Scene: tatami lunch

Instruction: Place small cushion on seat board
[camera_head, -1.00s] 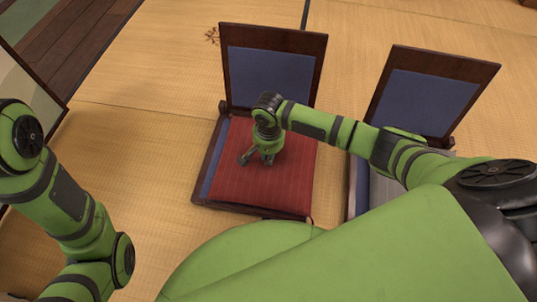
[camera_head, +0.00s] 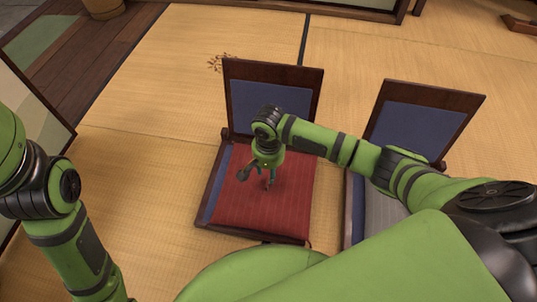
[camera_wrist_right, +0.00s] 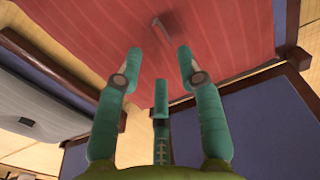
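The small red cushion (camera_head: 255,210) lies flat on the seat board (camera_head: 206,212) of the left legless chair. A strip of blue seat shows along its left side. In the right wrist view the red cushion (camera_wrist_right: 235,35) fills the upper middle, beyond the fingers. My right gripper (camera_head: 257,178) is over the cushion's back half with its fingers spread. In the wrist view the right gripper (camera_wrist_right: 158,70) is open, with nothing between the fingers; they look apart from the cushion. My left arm shows at the left edge, but its gripper is out of view.
The left chair's blue backrest (camera_head: 270,108) stands upright behind the cushion. A second chair (camera_head: 418,115) with a grey cushion (camera_head: 384,212) stands close on the right, partly under my right arm. Tatami (camera_head: 150,150) to the left is free. A wooden tub (camera_head: 103,8) is at the far left.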

